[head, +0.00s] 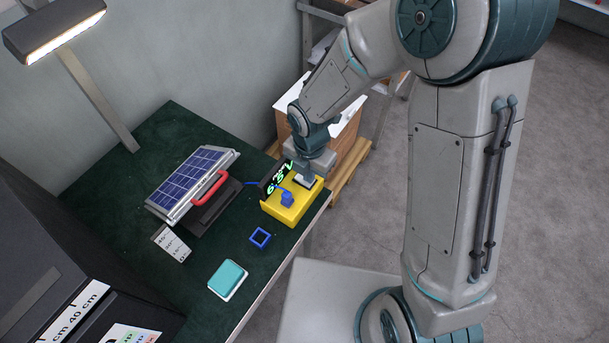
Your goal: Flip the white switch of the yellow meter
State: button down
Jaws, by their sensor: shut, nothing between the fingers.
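The yellow meter (285,212) stands on the dark green table near its right edge. Its black display (274,178) at the back shows green digits. A blue part (287,199) sits on its top face. A small pale piece on a dark patch (306,181) shows at the right of the top, partly covered by my gripper; I cannot tell clearly that it is the white switch. My gripper (305,176) is shut and empty, reaching down over the back right of the meter. Whether its fingertips touch the switch is hard to tell.
A solar panel with a red handle (210,188) stands left of the meter. A blue square frame (260,238), a teal block (228,279) and a paper card (171,244) lie in front. A lamp (56,28) hangs upper left. A large black box (60,270) fills the lower left.

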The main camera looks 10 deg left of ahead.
notch_tip(320, 180, up, 7)
jog(key=p, duration=0.5)
jog(key=shift+f+p, duration=0.15)
jog(key=shift+p, duration=0.2)
